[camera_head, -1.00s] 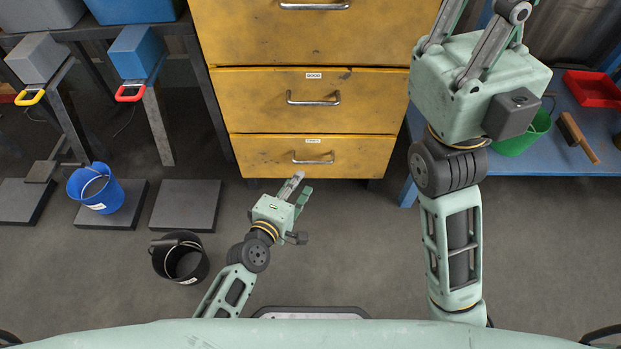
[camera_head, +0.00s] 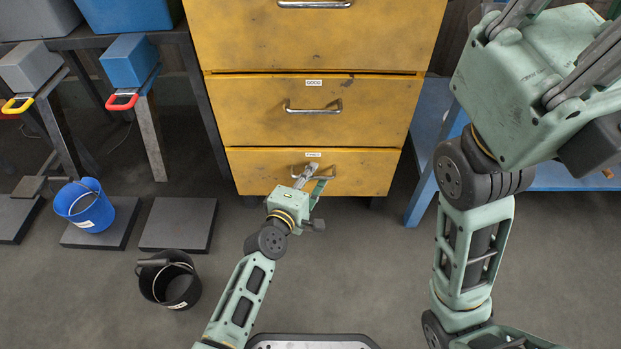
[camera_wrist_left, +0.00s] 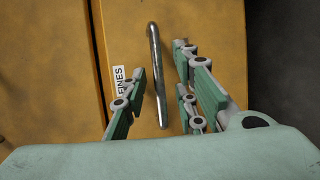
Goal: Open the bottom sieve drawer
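The bottom drawer (camera_head: 262,171) of the yellow cabinet is shut and has a metal bar handle (camera_head: 325,175) with a small label above it. In the left wrist view the label reads FINES (camera_wrist_left: 119,82), beside the handle (camera_wrist_left: 155,75). My left gripper (camera_head: 306,176) is at this handle. In the left wrist view its fingers (camera_wrist_left: 163,95) are apart, one on each side of the handle, with gaps visible. My right gripper's fingers (camera_head: 570,45) rise at the upper right; their tips are cut off by the frame edge.
A middle drawer (camera_head: 370,105) labelled GOOD is above, also shut. A blue bucket (camera_head: 85,208) stands on a dark plate at left, and a black bucket (camera_head: 170,282) on the floor. A blue bench (camera_head: 428,150) stands at right.

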